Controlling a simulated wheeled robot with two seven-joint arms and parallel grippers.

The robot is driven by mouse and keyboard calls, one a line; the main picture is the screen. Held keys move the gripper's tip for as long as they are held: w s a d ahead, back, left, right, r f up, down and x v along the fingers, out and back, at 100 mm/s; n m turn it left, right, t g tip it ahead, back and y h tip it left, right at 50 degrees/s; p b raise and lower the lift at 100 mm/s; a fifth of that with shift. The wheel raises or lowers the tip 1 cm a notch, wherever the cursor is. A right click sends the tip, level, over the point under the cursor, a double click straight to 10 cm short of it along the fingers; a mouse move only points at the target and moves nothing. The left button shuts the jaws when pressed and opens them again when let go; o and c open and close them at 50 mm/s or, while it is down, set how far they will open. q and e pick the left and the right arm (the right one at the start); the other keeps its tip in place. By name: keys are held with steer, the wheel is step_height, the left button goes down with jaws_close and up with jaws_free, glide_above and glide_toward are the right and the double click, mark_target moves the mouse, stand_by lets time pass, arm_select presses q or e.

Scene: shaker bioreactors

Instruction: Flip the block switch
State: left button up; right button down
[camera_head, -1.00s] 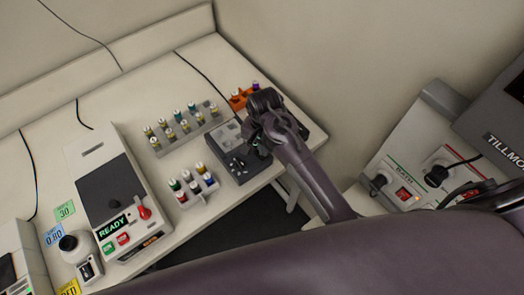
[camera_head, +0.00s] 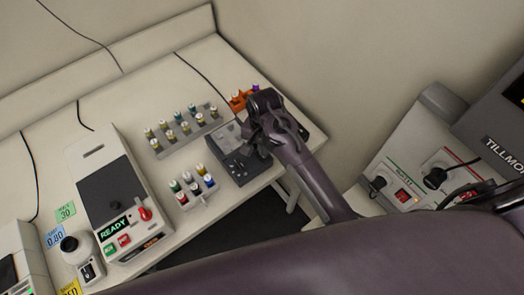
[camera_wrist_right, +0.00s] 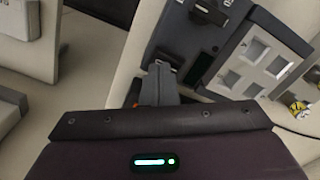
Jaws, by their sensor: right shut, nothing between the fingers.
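The dark grey block unit (camera_head: 228,138) stands near the table's front right edge in the head view, with pale square wells and small controls on top. In the right wrist view the block (camera_wrist_right: 226,48) shows its wells, a dark display and a black knob-like control (camera_wrist_right: 210,12). My right gripper (camera_head: 262,150) is over the block's right end. Its fingers (camera_wrist_right: 162,72) are shut and empty, tips close to the block's edge; I cannot tell whether they touch it. My left gripper is not in view.
Vial racks (camera_head: 184,132) and (camera_head: 192,188) stand left of the block. An orange holder (camera_head: 240,101) is behind it. A device reading READY (camera_head: 112,190) is further left. A power panel with a red switch (camera_head: 402,196) is at the right.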

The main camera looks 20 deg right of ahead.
steer(key=shift+r, duration=0.8)
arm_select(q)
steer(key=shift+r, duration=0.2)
arm_select(e)
steer(key=shift+r, duration=1.9)
steer(key=shift+s, duration=0.1)
